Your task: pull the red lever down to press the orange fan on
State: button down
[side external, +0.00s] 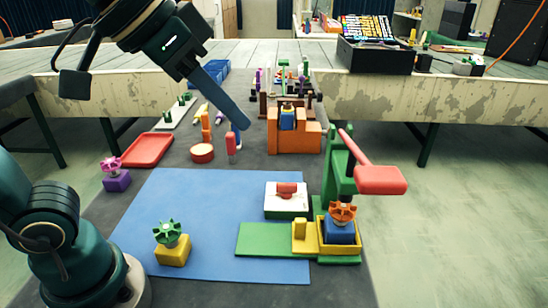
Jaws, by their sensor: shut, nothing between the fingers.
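The red lever (376,176) is pivoted on a green press frame (336,160). Its thin arm slants down to the right from the frame's top to a thick red handle end. The orange fan (342,211) sits on a blue block (340,231) below the press, inside a yellow holder (326,249) on a green base (262,241). Whether the fan is fully seated I cannot tell. My gripper (243,126) is shut and empty, up and left of the lever, well apart from it and seen over the back of the mat area.
A blue mat (210,215) covers the front. On it are a green fan on a yellow block (173,255) and a white box with a red piece (287,195). An orange fireplace (293,138) and a red tray (148,150) stand behind. The mat's middle is clear.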

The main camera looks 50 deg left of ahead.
jog(key=w+d+r+m+h, duration=0.2)
jog(key=w+d+r, duration=0.15)
jog(key=d, duration=0.25)
jog(key=m, duration=0.2)
send_near(357, 185)
jog(key=w+r, duration=0.2)
jog(key=shift+w+d+f+g+h, duration=0.1)
jog(key=shift+w+d+g+h, duration=0.1)
jog(key=shift+d+g+h, duration=0.15)
jog(key=shift+x, duration=3.45)
jog(key=shift+a+f, duration=0.1)
jog(key=shift+f, duration=2.15)
